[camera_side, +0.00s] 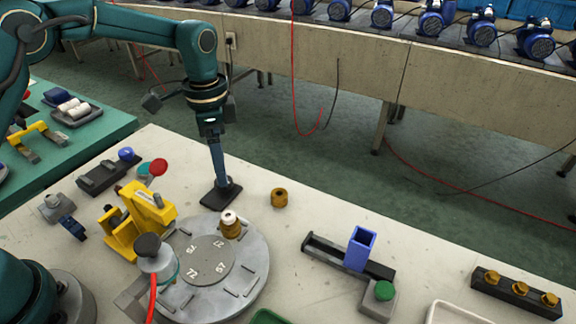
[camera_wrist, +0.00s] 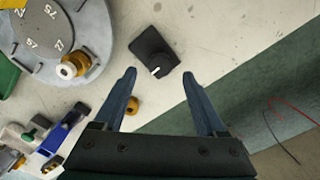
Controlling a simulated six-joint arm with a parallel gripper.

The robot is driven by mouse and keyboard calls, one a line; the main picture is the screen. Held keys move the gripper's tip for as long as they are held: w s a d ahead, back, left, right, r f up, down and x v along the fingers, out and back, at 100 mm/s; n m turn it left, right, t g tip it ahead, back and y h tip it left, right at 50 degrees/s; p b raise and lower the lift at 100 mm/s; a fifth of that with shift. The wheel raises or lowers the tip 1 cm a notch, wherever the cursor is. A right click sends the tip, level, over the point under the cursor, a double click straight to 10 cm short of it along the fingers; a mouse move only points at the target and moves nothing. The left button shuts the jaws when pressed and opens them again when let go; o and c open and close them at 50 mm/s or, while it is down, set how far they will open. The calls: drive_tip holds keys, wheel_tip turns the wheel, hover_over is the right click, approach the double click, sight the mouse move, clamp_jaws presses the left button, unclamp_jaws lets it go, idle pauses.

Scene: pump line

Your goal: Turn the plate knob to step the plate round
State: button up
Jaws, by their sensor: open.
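The plate knob (camera_wrist: 152,50) is a black knob with a white mark on a dark square base. In the side view, that base (camera_side: 212,200) lies on the table beside the round plate. My gripper (camera_side: 219,181) points down over it, and its fingers hide most of the knob. In the wrist view my gripper (camera_wrist: 158,74) is open and empty, its fingertips either side of the knob's near edge. I cannot tell whether they touch it. The round grey plate (camera_side: 252,290) has a numbered centre and slots. A brass part with a white top (camera_side: 231,230) stands on its rim.
A loose brass piece (camera_side: 279,198) lies right of the knob. A yellow fixture (camera_side: 125,235) and a dark-capped post (camera_side: 150,255) stand left of the plate. A rail with a blue block (camera_side: 360,248) and a green button (camera_side: 384,291) lies to the right.

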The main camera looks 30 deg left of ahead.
drive_tip(key=shift+f, duration=1.9)
clamp_jaws()
drive_tip(key=shift+n, duration=0.3)
